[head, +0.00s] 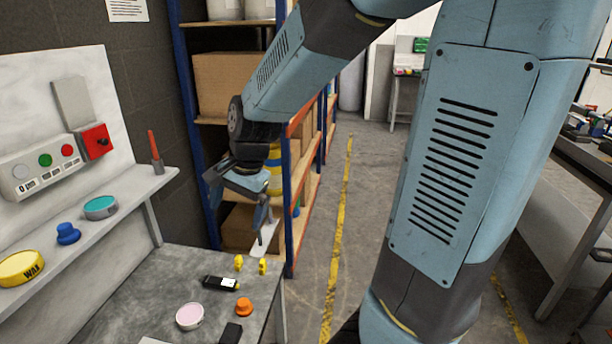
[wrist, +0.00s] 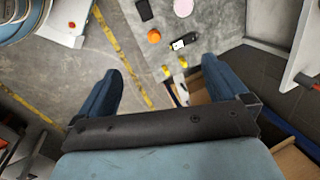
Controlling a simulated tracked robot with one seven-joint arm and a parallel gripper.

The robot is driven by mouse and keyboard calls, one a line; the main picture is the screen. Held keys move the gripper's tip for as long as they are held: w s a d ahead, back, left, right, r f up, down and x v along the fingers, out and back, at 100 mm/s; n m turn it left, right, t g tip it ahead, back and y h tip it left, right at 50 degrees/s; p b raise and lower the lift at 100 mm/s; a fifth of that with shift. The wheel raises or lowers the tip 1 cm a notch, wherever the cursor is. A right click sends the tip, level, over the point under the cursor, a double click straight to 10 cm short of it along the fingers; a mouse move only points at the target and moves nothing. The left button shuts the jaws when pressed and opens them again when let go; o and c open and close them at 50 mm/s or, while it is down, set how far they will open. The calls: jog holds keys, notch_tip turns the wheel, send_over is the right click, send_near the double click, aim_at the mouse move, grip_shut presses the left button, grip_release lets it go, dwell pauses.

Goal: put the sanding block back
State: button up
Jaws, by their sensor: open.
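A small dark block (head: 231,333) lies on the grey bench at the bottom of the head view. It may be the sanding block, but I cannot tell for sure. A dark block (wrist: 145,10) also shows at the top of the wrist view. My gripper (head: 240,212) hangs in the air beyond the far end of the bench, near the shelving. In the wrist view its two fingers (wrist: 164,78) are spread wide with nothing between them. It is apart from everything on the bench.
The grey bench (head: 160,275) also holds an orange knob-shaped piece (head: 243,307), a black device (head: 220,283), a pink-topped tin (head: 190,316) and two yellow pieces (head: 239,262). A ledge above (head: 128,203) carries tins and a blue knob-shaped piece (head: 68,234). Blue-framed shelving (head: 192,120) stands behind my gripper.

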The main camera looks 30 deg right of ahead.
jog(key=s+d+r+n+t+h, duration=0.2)
jog(key=s+d+r+n+t, duration=0.1)
jog(key=s+d+r+n, duration=0.6)
jog(key=s+r, duration=0.2)
jog(key=s, duration=0.2)
jog(key=shift+s+d+r+t, duration=0.3)
jog(key=shift+s+r, duration=0.05)
dwell(0.6)
